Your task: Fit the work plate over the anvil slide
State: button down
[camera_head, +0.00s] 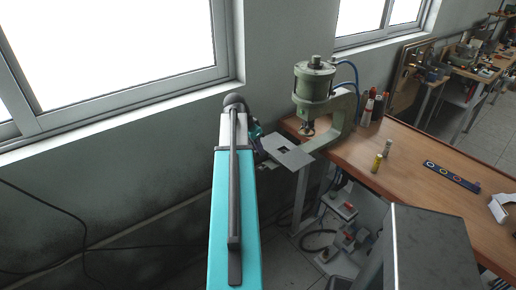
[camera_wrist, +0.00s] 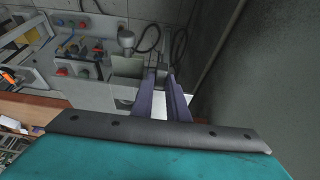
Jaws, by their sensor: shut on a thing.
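The work plate (camera_head: 278,146) is a thin grey plate with a dark square hole. It lies roughly level beside the left end of the bench, near the press. My gripper (camera_head: 262,150) is shut on its left edge; the fingertips are small and partly hidden by my teal arm. The green press (camera_head: 314,84) stands upright on the bench, its ram pointing down. The anvil slide is too small to make out clearly below the ram; the plate appears apart from the ram tip. In the wrist view my gripper's fingers (camera_wrist: 163,78) show, but the plate's outline there is unclear.
The wooden bench (camera_head: 430,165) holds bottles (camera_head: 374,110), a yellow tube (camera_head: 377,163) and a dark strip (camera_head: 451,176). A blue hose (camera_head: 352,68) loops beside the press. The wall and windows are close on the left.

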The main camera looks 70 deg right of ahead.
jog(key=shift+f+b, duration=0.35)
jog(key=shift+f, duration=0.25)
dwell(1.3)
jog(key=c, duration=1.6)
grip_release()
jog(key=shift+c, duration=0.2)
jog(key=shift+f, duration=0.1)
jog(key=shift+r, duration=0.2)
jog(key=b+v, duration=0.3)
jog(key=v, duration=1)
jog(key=shift+r+b, duration=0.2)
jog(key=shift+b, duration=0.15)
jog(key=shift+a, duration=0.15)
